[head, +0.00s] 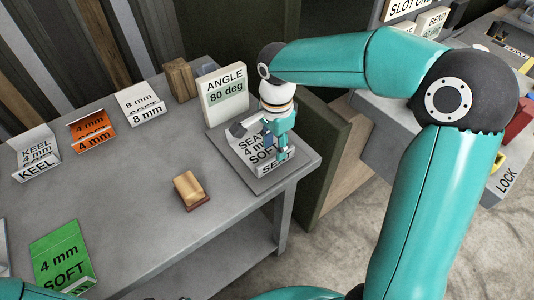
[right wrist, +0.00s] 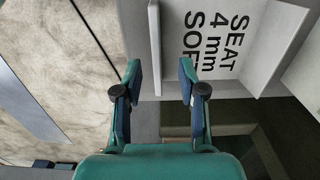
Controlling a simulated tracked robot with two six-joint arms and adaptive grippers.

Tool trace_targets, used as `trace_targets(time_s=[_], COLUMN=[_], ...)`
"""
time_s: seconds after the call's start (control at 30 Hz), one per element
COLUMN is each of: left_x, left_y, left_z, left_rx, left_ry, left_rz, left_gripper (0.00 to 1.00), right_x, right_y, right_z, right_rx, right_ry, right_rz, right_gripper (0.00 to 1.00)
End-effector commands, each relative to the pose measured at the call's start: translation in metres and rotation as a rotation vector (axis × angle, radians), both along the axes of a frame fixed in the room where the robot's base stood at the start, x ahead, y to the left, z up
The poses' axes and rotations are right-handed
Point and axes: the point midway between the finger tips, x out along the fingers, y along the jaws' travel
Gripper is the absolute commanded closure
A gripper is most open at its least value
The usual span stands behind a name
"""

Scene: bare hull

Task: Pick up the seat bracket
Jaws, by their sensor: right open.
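The seat bracket (head: 256,147) is a light grey bent plate lettered SEAT 4 mm SOFT. It rests on a dark grey plate (head: 224,142) at the right corner of the table. My right gripper (head: 280,148) is over it, pointing down, and hides part of its lettering. In the right wrist view the gripper (right wrist: 160,82) is open, with one upright flange of the seat bracket (right wrist: 155,48) lined up between its fingertips. I cannot tell whether the flange is inside the jaws or just beyond them. My left gripper does not show.
An ANGLE 80 deg sign (head: 225,95) stands right behind the bracket. A wooden block (head: 189,188) lies left of it. An orange bracket (head: 91,130), a KEEL bracket (head: 36,153), a white 8 mm bracket (head: 139,103) and a green bracket (head: 63,256) are farther left. The table's middle is clear.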

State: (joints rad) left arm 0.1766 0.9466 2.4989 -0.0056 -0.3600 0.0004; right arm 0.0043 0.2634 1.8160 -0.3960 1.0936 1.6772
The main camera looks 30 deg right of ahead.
Motion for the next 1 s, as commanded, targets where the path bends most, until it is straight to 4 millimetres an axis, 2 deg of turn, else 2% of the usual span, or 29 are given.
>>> trace_targets(time_s=[0.17, 0.4, 0.7, 0.77, 0.93, 1.0], left_x=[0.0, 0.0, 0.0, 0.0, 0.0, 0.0], left_y=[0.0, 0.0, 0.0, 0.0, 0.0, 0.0], left_z=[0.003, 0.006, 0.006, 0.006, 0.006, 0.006], left_rx=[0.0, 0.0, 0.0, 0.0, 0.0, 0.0], left_ry=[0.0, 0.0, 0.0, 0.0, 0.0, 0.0], left_rz=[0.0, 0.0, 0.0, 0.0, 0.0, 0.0], left_gripper=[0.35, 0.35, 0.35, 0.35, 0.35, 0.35], right_x=[-0.003, -0.004, -0.003, -0.003, -0.004, -0.004], right_y=[-0.002, -0.002, -0.002, -0.002, -0.002, -0.002], right_z=[-0.015, -0.047, -0.053, -0.053, -0.053, -0.053], right_rx=[0.0, 0.0, 0.0, 0.0, 0.0, 0.0], right_ry=[0.005, 0.004, 0.0, 0.0, 0.002, 0.002], right_rz=[0.001, 0.002, 0.002, 0.002, 0.002, 0.002], right_gripper=[0.59, 0.59, 0.59, 0.68, 0.96, 1.0])
